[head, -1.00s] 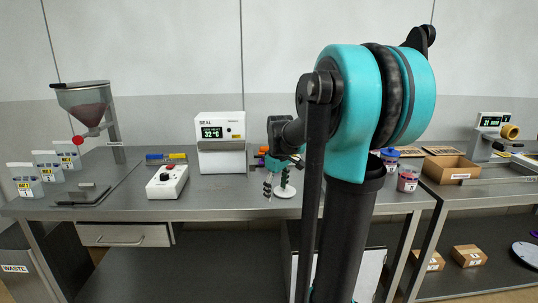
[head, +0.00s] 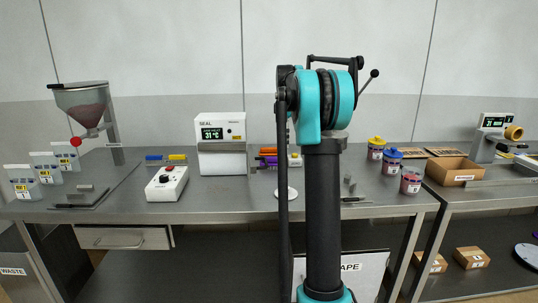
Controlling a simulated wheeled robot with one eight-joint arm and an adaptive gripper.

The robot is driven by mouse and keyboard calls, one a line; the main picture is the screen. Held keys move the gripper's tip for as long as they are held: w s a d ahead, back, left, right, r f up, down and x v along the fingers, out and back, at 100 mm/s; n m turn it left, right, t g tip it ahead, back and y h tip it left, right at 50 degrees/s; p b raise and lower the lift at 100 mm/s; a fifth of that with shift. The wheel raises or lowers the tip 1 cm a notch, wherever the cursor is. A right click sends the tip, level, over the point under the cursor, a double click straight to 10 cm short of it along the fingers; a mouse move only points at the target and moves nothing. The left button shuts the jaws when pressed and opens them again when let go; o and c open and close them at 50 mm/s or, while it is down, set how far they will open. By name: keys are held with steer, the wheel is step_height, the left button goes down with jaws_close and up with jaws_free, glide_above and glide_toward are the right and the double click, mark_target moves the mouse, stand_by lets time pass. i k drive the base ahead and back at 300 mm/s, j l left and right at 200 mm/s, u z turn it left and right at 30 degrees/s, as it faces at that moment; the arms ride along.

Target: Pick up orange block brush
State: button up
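An orange brush (head: 268,150) lies on the workbench just right of the SEAL machine, behind a purple item (head: 267,161). Its right part is cut off by my arm, so its full shape does not show. My own arm stands upright in front of the bench at the middle of the head view. My gripper cannot be made out, so I cannot tell where it is relative to the brush or whether it holds anything.
The SEAL machine (head: 221,144) stands left of the brush. A blue bar (head: 154,157) and a yellow bar (head: 177,156) lie further left, behind a white control box (head: 167,183).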

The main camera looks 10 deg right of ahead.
mark_target(267, 150)
steer(key=i, duration=0.95)
